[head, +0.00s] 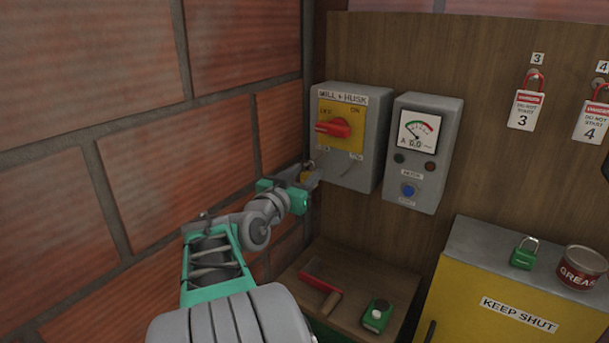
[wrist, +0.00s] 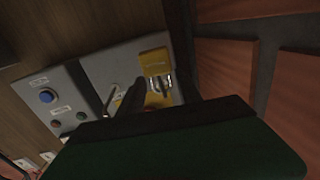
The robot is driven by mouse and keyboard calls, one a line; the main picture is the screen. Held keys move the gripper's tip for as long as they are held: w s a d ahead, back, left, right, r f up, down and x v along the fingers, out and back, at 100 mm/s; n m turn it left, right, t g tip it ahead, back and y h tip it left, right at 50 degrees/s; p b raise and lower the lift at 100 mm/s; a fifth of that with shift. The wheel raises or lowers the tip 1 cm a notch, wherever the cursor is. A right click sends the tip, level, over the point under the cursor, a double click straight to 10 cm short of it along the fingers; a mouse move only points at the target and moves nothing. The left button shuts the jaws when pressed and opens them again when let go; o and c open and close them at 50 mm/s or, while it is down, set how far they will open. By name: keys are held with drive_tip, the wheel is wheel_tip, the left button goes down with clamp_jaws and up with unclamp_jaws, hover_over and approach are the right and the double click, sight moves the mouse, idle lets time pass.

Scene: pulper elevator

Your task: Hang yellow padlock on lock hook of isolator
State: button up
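My gripper (head: 308,179) is at the box's lower left corner. The yellow padlock (head: 306,174) is there, partly hidden by the fingers. In the wrist view, the padlock (wrist: 155,61) shows between and past the dark fingertips of my gripper (wrist: 160,82), its shackle toward the isolator's handle. The fingers look spread wider than its body. I cannot tell whether the shackle is around the lock hook.
A grey meter box (head: 424,153) stands close to the isolator's right. A brick wall (head: 120,190) is close on the left. Below are a wooden shelf (head: 365,275) with a red-bladed tool and a green device, and a yellow cabinet (head: 470,290) carrying a green padlock (head: 523,258) and a grease tin (head: 581,268).

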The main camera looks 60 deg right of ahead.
drive_tip(key=o, duration=0.5)
drive_tip(key=shift+c, duration=0.2)
drive_tip(key=a+b, duration=0.3)
drive_tip(key=a, duration=0.4)
drive_tip(key=w+a+f+n+t+y, duration=0.1)
drive_tip(key=w+a+f+n+y, duration=0.1)
drive_tip(key=a+f+y, duration=0.35)
drive_tip(key=w+a+f+n+y, duration=0.2)
drive_tip(key=a+f+n, duration=0.1)
drive_tip(key=f, duration=0.6)
drive_tip(key=w+a+f+n+t+y, duration=0.1)
drive_tip(key=w+a+f+n+y, duration=0.2)
drive_tip(key=f, duration=0.5)
drive_tip(key=w+a+n+t+y, duration=0.1)
drive_tip(key=w+a+n+y, duration=0.2)
drive_tip(key=a, duration=2.9)
drive_tip(key=n+y, duration=0.4)
drive_tip(key=n, duration=0.3)
drive_tip(key=shift+f+n+t, duration=0.3)
drive_tip(key=shift+n+t, duration=0.1)
